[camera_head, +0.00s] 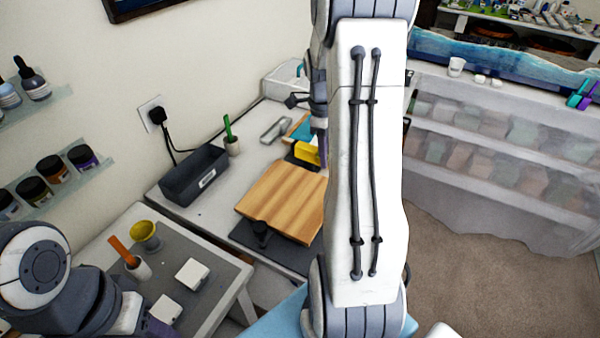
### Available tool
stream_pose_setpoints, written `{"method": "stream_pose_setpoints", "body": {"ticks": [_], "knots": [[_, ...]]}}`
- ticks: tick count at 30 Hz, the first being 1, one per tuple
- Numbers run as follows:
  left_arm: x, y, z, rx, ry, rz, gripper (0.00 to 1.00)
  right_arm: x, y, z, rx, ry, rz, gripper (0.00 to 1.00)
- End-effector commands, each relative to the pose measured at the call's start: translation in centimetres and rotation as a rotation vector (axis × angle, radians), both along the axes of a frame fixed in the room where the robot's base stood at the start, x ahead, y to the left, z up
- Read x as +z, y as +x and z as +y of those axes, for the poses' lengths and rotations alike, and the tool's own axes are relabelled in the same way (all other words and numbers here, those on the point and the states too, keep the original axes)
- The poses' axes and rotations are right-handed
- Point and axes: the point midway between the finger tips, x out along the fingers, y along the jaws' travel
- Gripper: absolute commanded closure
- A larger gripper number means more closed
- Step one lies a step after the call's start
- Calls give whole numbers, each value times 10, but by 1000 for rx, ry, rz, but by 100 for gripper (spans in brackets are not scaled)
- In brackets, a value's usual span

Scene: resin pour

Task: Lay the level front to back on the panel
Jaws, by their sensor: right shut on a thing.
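The wooden panel (278,203), striped in light and darker brown, lies on the worktable, its right side hidden behind my right arm. A yellow piece (306,153), which looks like the level, is at the panel's far right corner, partly hidden by the arm. My right gripper (319,145) comes down at this yellow piece and is shut on it. Whether the piece touches the panel or table I cannot tell. My left arm is at the bottom left; its gripper (160,329) shows only in part at the lower edge, and its jaws cannot be made out.
A dark bin (195,176), a white cup with a green stick (232,146) and a grey bar-like item (276,130) stand behind the panel. A dark knob-like object (261,232) is at its near edge. A side table (222,283) holds a yellow cup (145,233) and white blocks.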

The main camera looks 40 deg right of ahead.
Motion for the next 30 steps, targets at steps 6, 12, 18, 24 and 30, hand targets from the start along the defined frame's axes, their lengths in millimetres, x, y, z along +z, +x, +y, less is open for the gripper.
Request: {"method": "stream_pose_setpoints", "body": {"ticks": [6, 12, 18, 24, 30], "knots": [[18, 0, 0, 1, 0, 0, 50, -26, 37, 32, 8, 2, 3, 100], [23, 0, 0, 1, 0, 0, 50, -40, 53, 45, 4, 0, 0, 100], [33, 0, 0, 2, 0, 0, 50, -63, 53, 46, 3, 3, 4, 100], [38, 0, 0, 2, 0, 0, 50, -81, 54, 45, 3, -1, 0, 100], [37, 0, 0, 2, 0, 0, 50, -82, 54, 45, 3, 0, -1, 100]]}}
